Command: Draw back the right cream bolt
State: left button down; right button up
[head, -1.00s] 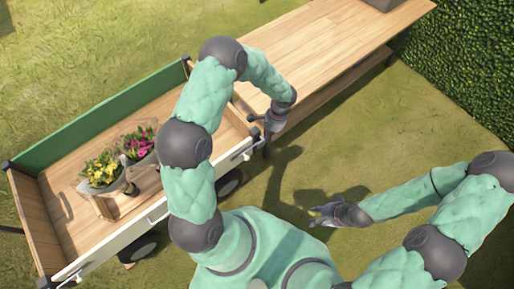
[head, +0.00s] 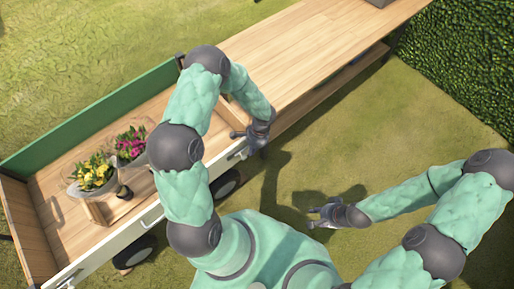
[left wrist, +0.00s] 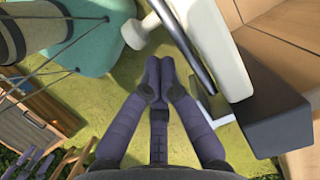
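The cart's white side board (head: 190,187) has a small cream bolt (head: 243,153) near its right end. In the left wrist view, a cream knob (left wrist: 138,33) stands out from the white board (left wrist: 220,45), just beyond and left of my fingertips. My left gripper (head: 236,134) is over the right end of the cart side. In the left wrist view its fingers (left wrist: 158,62) meet at the tips, with nothing seen between them; they look apart from the knob. My right gripper (head: 314,215) hangs over the grass, its fingers spread and empty.
A dark corner post (left wrist: 265,110) stands right of the fingers. The wooden table (head: 310,50) adjoins the cart's right end. Yellow flowers (head: 93,172) and pink flowers (head: 131,142) stand in the cart bed. Grass in front is clear.

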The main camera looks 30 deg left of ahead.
aim_at(244, 157)
pick_arm(q)
jog(key=shift+s+a, duration=0.1)
jog(key=shift+s, duration=0.05)
jog(key=shift+s+a+b, duration=0.1)
jog(key=shift+s+a, duration=0.15)
jog(key=shift+s, duration=0.35)
jog(key=shift+s+a+b, duration=0.1)
jog(key=shift+s+a, duration=0.15)
jog(key=shift+s, duration=0.4)
jog(key=shift+s+a+b, duration=0.1)
jog(key=shift+s+a, duration=0.15)
jog(key=shift+s, duration=0.35)
pick_arm(e)
jog(key=shift+f, duration=0.35)
